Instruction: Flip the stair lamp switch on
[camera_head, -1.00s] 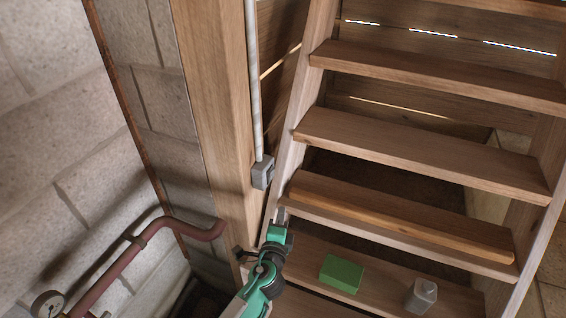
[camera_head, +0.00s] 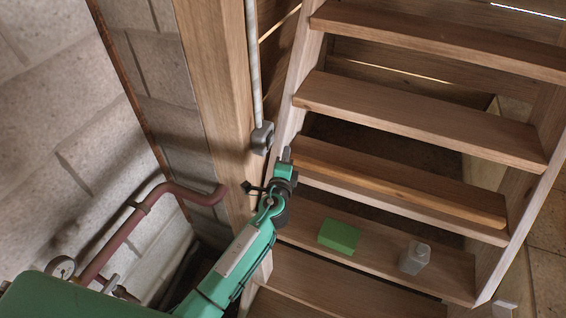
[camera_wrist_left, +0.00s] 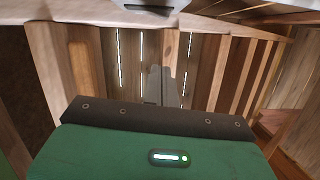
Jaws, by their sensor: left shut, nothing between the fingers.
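The stair lamp switch (camera_head: 262,138) is a small grey box at the lower end of a pale conduit on the wooden post, left of the stairs. Its toggle is too small to read. A grey shape that may be its underside shows at the top edge of the left wrist view. My left gripper (camera_head: 287,154) is shut and empty, just below and right of the switch, apart from it in the picture. Its closed fingers (camera_wrist_left: 155,84) also show in the left wrist view, pointing ahead. My right gripper is not in view.
Wooden stair treads (camera_head: 400,118) fill the right side. A red-brown pipe (camera_head: 130,222) with a gauge (camera_head: 61,267) runs along the block wall at left.

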